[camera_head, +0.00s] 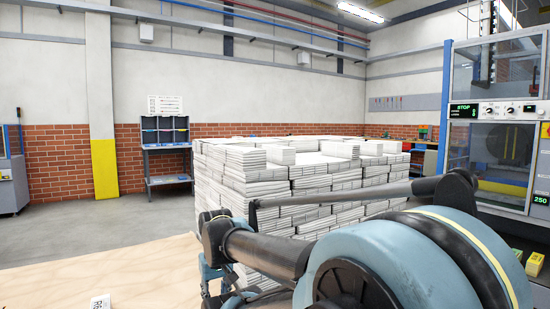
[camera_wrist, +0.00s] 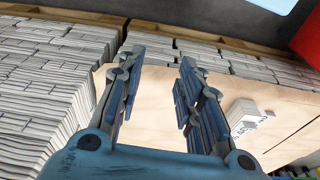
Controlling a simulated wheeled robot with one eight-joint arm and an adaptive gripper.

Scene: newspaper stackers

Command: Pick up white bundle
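A small white bundle (camera_wrist: 247,112) with dark print lies on a light wooden surface (camera_wrist: 140,135) in the wrist view, to the right of my gripper. A small white printed piece (camera_head: 101,302) at the bottom edge of the head view, on the wooden surface (camera_head: 130,265), may be the same bundle. The gripper is apart from the bundle. In the head view my arm hides most of the gripper.
A large stack of white bundles (camera_head: 250,180) stands behind the wooden surface; stacks (camera_wrist: 40,90) also fill the left and top of the wrist view. A machine (camera_head: 490,110) stands at right, a blue-grey shelf (camera_head: 166,145) at the back wall. Floor at left is clear.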

